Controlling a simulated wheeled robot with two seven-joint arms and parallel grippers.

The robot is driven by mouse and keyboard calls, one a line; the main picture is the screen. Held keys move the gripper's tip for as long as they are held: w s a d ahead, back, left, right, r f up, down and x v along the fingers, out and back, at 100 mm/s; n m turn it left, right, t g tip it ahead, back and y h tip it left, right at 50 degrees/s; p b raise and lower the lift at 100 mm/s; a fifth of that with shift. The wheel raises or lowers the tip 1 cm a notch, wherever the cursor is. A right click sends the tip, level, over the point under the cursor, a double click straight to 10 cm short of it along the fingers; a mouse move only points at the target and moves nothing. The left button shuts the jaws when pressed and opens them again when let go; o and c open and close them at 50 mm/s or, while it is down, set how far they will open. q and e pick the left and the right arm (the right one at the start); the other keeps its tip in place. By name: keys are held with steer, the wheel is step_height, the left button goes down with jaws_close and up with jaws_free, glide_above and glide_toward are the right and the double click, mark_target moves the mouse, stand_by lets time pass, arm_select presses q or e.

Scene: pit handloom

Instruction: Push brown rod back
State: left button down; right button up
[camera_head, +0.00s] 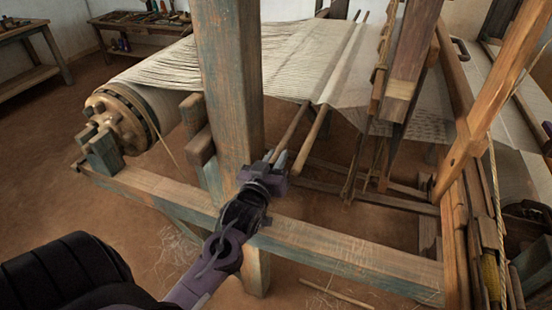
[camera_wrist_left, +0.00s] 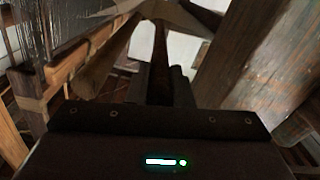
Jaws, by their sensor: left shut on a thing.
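My left gripper (camera_head: 276,162) is shut on this near end. In the left wrist view the brown rod (camera_wrist_left: 161,48) runs away from between the dark fingers (camera_wrist_left: 171,88). A second, lighter rod (camera_head: 309,141) lies close on the right in the head view, outside the jaws. It also shows in the left wrist view (camera_wrist_left: 98,62), left of the gripped rod. The fingers partly hide the gripped end. My right gripper is not in view.
A thick wooden post (camera_head: 231,80) stands just left of my gripper. A low frame beam (camera_head: 330,247) crosses below the arm. The warp roller (camera_head: 122,118) is on the left, and hanging loom parts (camera_head: 385,100) stand on the right.

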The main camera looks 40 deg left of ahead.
arm_select(q)
steer(key=a, duration=0.2)
steer(key=s+a, duration=0.1)
steer(key=a, duration=0.1)
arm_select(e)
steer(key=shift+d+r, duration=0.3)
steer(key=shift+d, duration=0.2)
arm_select(q)
steer(key=c, duration=1.3)
jaws_free()
steer(key=shift+a, duration=0.15)
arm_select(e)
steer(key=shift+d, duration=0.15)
arm_select(q)
steer(key=shift+d, duration=0.2)
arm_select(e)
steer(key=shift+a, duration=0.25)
